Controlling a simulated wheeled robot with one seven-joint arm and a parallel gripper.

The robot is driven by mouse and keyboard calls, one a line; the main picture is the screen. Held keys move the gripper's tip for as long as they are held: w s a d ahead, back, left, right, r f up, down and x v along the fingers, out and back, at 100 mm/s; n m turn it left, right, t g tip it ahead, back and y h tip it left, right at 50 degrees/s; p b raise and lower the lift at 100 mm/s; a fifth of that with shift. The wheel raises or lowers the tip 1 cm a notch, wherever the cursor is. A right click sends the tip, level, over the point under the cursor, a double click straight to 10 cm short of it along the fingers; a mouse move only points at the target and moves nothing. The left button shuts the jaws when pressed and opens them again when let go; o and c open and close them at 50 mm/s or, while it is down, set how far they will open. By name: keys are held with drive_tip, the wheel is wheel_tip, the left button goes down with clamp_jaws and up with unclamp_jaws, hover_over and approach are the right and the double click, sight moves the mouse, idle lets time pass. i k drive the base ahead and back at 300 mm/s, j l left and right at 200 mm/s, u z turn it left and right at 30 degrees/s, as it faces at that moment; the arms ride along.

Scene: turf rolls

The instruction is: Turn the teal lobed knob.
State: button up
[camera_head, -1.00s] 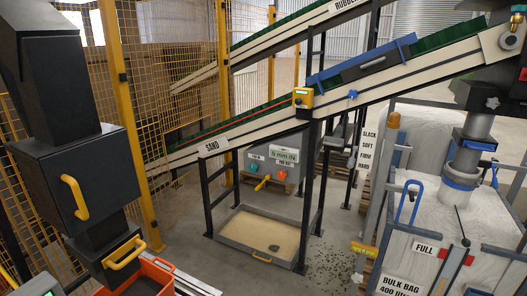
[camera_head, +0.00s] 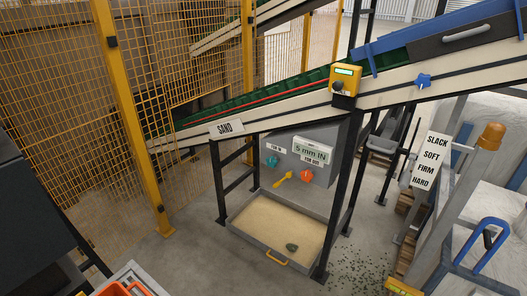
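The teal lobed knob (camera_head: 272,161) is on the front of a grey box (camera_head: 312,148) under the sand conveyor. A small white label (camera_head: 274,147) is just above it. To its right on the same face are a yellow lever-like handle (camera_head: 283,177) and an orange lobed knob (camera_head: 306,175). A larger label reading "5 mm IN" (camera_head: 312,150) is above the orange knob. My gripper is not in view.
A sand tray (camera_head: 230,216) with a dark lump in it lies on the floor before the box. Black conveyor legs (camera_head: 340,195) stand to the right. Yellow mesh fencing (camera_head: 130,115) is on the left. Dark crumbs (camera_head: 360,268) are scattered on the floor.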

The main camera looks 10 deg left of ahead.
sight(272, 162)
drive_tip(key=i+j+u, duration=0.1)
drive_tip(key=i+u, duration=0.35)
drive_tip(key=i, duration=0.25)
drive_tip(key=i+l+u, duration=0.15)
drive_tip(key=i+u, duration=0.3)
drive_tip(key=i, duration=0.2)
drive_tip(key=i+j+z, duration=0.15)
drive_tip(key=i, duration=0.25)
drive_tip(key=i+j+z, duration=0.2)
drive_tip(key=i, duration=0.2)
drive_tip(key=i+j+z, duration=0.3)
drive_tip(key=j+z, duration=0.3)
drive_tip(key=j, duration=0.15)
drive_tip(key=i+j+z, duration=0.2)
drive_tip(key=j+z, duration=0.15)
drive_tip(key=j, duration=0.15)
drive_tip(key=j+z, duration=0.3)
drive_tip(key=j, duration=0.15)
drive_tip(key=j+z, duration=0.2)
drive_tip(key=j, duration=0.5)
